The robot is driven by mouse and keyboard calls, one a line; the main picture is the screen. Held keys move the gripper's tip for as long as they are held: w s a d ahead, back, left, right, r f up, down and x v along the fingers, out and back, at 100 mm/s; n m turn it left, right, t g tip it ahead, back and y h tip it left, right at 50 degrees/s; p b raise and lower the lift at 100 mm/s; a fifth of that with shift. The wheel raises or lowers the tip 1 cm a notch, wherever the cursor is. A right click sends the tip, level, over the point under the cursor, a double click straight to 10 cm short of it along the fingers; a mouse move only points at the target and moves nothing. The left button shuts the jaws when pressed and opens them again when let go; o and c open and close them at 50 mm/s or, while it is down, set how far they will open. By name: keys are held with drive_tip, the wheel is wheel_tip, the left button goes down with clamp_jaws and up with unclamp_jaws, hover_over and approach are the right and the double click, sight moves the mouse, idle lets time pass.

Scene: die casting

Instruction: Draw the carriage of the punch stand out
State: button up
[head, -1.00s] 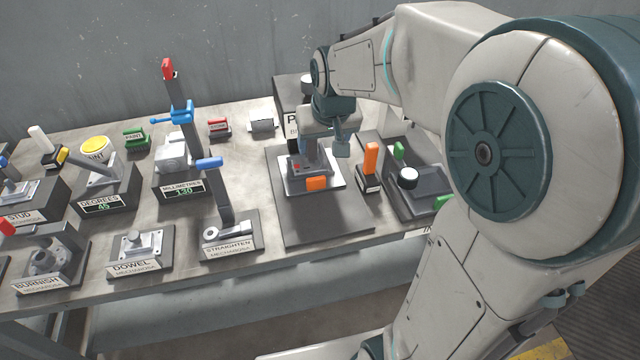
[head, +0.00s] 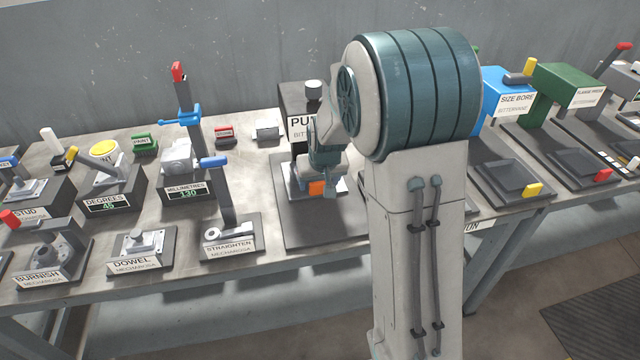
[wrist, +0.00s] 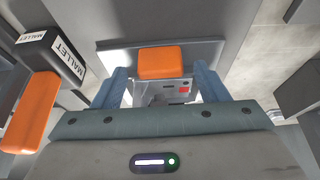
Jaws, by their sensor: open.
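The punch stand (head: 297,100) is a dark block with a partly covered sign at the back of a long dark base (head: 320,232). Its carriage is a pale plate (wrist: 107,59) with an orange handle (head: 316,188) at its front edge, and lies toward the rear of the base. My gripper (head: 327,184) is low over the carriage, at the handle. In the wrist view, the open fingers (wrist: 160,72) stand on either side of the orange handle (wrist: 160,62), with a gap showing on each side. My arm hides part of the stand and carriage.
The straighten station (head: 231,244) is left of the base. A blue size bore station (head: 508,95) stands at right. The base's front part is clear.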

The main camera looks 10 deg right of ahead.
drive_tip(key=shift+x, duration=1.1)
